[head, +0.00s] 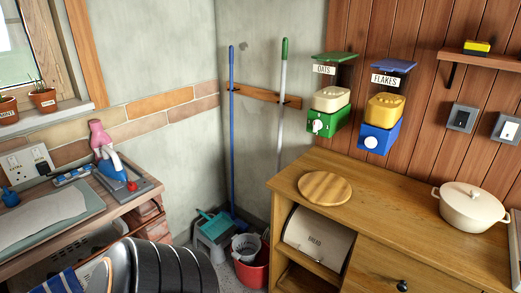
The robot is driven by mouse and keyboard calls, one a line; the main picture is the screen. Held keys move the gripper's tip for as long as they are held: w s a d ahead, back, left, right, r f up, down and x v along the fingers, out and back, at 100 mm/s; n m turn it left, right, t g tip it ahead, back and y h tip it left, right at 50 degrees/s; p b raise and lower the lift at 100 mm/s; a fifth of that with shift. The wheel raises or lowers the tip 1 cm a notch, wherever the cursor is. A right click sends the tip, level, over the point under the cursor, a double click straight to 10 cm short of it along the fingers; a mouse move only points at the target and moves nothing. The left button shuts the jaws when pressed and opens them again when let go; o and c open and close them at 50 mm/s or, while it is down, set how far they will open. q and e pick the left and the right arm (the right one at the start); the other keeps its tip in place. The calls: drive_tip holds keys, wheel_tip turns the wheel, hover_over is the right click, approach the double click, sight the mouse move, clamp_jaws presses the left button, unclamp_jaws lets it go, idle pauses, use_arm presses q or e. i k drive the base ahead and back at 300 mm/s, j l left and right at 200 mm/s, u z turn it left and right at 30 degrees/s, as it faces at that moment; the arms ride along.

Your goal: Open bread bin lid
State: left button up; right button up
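The bread bin (303,230) sits in the upper open compartment of the wooden cabinet (400,212), right of the middle in the head view. Its cream front, marked BREAD, slopes and appears closed. The cabinet top hides the bin's upper part, and I cannot make out a handle clearly. Neither of my grippers is in view, so I cannot see where they are relative to the bin.
A round wooden board (325,187) and a cream lidded pot (469,207) stand on the cabinet top. Left of the cabinet are a red bucket (254,274), a step stool with a teal dustpan (212,226), and a blue-handled broom (232,130). An ironing surface (45,217) is at left.

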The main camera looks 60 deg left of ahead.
sight(323, 240)
drive_tip(key=u, duration=1.45)
